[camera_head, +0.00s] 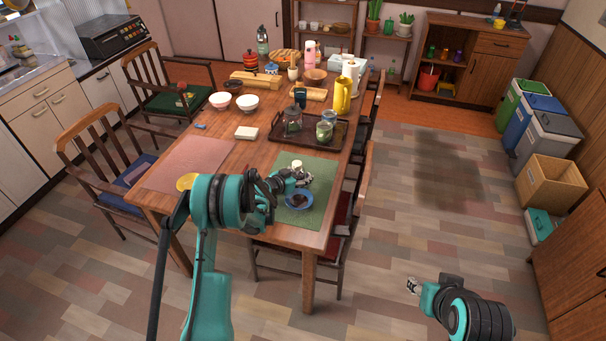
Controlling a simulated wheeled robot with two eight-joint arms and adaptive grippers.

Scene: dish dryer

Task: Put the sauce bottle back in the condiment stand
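My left gripper (304,180) is low over the green placemat (321,172) at the near right end of the wooden table. A small whitish object (297,164) shows just beyond its fingers, too small to identify. I cannot tell if the fingers touch it or hold anything. A dark tray (337,147) behind the placemat carries glass jars (293,119). A dark bottle-like item (300,96) stands at the tray's far edge. I cannot tell for sure which item is the sauce bottle or the condiment stand. My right gripper (412,286) is over the floor, away from the table.
A blue bowl (299,199) with dark contents sits on the placemat, close below my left gripper. A yellow flask (342,96), white bowls (247,102) and a pink placemat (188,163) are on the table. Chairs line both sides.

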